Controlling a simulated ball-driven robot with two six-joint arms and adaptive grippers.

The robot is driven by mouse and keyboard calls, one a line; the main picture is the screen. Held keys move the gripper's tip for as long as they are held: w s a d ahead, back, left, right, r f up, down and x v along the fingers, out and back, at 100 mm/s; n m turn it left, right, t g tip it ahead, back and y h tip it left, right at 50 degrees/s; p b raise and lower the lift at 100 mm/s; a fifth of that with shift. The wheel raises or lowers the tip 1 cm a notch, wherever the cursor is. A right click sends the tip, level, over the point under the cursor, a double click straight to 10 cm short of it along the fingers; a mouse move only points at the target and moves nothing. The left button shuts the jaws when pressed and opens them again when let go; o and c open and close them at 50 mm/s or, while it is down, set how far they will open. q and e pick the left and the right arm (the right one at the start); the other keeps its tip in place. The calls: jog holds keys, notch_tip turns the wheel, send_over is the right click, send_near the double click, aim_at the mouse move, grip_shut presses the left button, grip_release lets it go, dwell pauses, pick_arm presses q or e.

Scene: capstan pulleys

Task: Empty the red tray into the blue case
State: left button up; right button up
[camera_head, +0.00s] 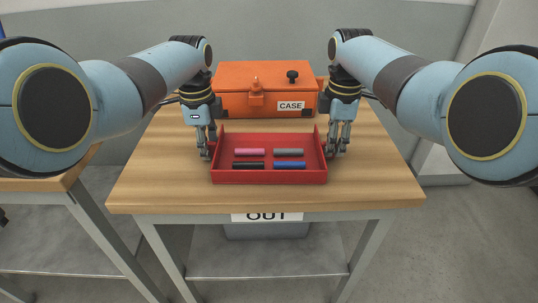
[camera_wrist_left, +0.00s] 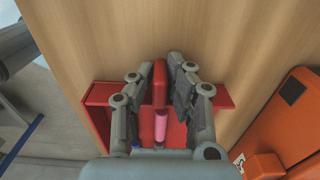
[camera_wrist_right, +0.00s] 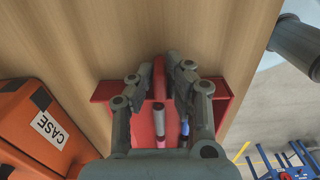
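The red tray (camera_head: 268,178) lies on the wooden table. A pink rod (camera_head: 249,152), a grey rod (camera_head: 289,152), a black rod (camera_head: 248,166) and a blue rod (camera_head: 289,165) lie in it. The case (camera_head: 232,104) behind is orange, not blue, and its lid is shut. My left gripper (camera_head: 209,155) is at the tray's left end; in the left wrist view its fingers (camera_wrist_left: 156,70) are apart, either side of the red end wall. My right gripper (camera_head: 333,150) is at the right end; its fingers (camera_wrist_right: 158,68) flank that wall closely, and I cannot tell whether they grip.
Bare wood (camera_head: 160,165) lies left and right of the tray. A grey bin (camera_head: 265,231) stands below.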

pick_arm(q)
grip_shut()
pick_arm(e)
grip_shut()
pick_arm(q)
jog(key=shift+r, duration=0.15)
pick_arm(e)
jog(key=shift+r, duration=0.15)
